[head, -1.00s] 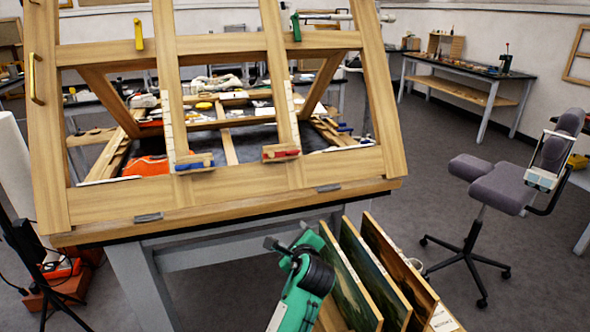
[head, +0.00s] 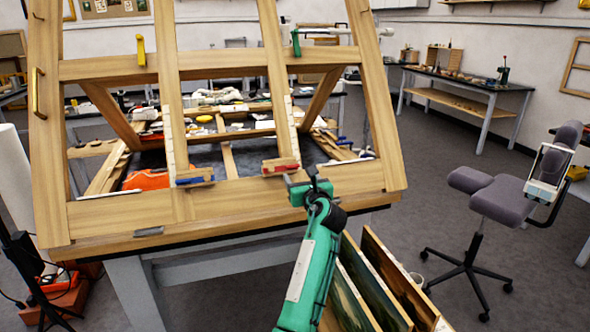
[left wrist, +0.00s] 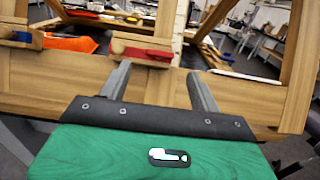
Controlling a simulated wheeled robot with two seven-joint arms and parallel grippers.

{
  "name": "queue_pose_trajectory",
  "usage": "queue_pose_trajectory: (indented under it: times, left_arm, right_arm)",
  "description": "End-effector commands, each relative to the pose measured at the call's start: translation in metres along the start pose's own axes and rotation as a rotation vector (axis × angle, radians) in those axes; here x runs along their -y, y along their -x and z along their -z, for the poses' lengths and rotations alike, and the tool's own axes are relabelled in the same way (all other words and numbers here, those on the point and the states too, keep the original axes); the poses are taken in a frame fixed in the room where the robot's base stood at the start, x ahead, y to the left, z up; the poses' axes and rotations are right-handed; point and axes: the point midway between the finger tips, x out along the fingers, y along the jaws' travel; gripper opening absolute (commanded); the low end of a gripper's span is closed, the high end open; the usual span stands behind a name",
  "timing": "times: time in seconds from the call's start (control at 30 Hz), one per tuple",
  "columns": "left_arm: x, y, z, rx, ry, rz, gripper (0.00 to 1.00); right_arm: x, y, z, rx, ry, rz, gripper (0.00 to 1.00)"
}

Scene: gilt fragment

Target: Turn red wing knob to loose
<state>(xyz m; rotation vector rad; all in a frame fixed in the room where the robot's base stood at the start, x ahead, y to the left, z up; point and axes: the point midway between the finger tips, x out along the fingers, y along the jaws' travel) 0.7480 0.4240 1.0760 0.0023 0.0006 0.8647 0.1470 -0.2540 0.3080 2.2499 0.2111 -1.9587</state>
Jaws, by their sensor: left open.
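The red wing knob (head: 283,168) sits on a small wooden block on the lower rail of the tilted wooden easel frame (head: 110,215). In the left wrist view the red knob (left wrist: 140,51) lies flat and wide across its block, just beyond the fingertips. My left gripper (head: 303,183) is at the lower rail, just right of and nearer than the red knob. In the left wrist view its two fingers (left wrist: 157,76) are spread apart with nothing between them. My right gripper is not in view.
A blue knob (head: 193,180) on a similar block sits left of the red one. Yellow (head: 140,50) and green (head: 295,42) levers are on the upper rail. Framed panels (head: 385,275) stand below right. A grey chair (head: 500,195) stands on open floor at right.

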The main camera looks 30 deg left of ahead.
Motion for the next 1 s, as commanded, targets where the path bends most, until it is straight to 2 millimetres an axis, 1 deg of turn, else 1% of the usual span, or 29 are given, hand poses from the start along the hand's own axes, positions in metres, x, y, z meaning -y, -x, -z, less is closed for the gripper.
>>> queue_pose_trajectory:
  times: [0.03, 0.1, 0.2, 0.3, 0.47, 0.73, 0.77, 0.9, 0.97, 1.0]
  left_arm:
    - [-0.001, -0.012, -0.002, 0.000, 0.001, -0.001, 0.64]
    - [0.000, -0.025, -0.001, -0.001, 0.000, -0.001, 0.64]
    - [-0.001, -0.041, -0.001, -0.001, 0.000, -0.001, 0.64]
    - [0.000, -0.051, -0.001, 0.000, 0.002, 0.001, 0.64]
    - [0.000, -0.060, 0.000, -0.001, 0.002, 0.000, 0.64]
    - [0.000, -0.061, 0.000, -0.001, 0.002, 0.000, 0.64]
    - [0.000, -0.061, 0.000, -0.001, 0.002, 0.000, 0.60]
    - [0.000, -0.061, 0.000, -0.001, 0.002, 0.001, 0.32]
    - [0.000, -0.061, 0.000, -0.001, 0.002, 0.000, 0.20]
    - [0.000, -0.060, 0.000, -0.001, 0.002, 0.001, 0.19]
  right_arm:
    - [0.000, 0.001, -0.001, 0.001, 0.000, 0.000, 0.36]
    - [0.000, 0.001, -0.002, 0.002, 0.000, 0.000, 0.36]
    - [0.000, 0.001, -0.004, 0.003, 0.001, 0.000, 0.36]
    - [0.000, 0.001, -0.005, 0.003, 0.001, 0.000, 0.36]
    - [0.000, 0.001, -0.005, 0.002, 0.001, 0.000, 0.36]
    - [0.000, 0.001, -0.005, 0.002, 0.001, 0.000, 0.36]
    - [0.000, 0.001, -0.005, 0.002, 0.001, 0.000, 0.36]
    - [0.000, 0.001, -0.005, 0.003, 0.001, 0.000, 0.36]
    - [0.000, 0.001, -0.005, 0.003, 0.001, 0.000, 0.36]
    - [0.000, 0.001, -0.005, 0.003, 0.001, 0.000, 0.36]
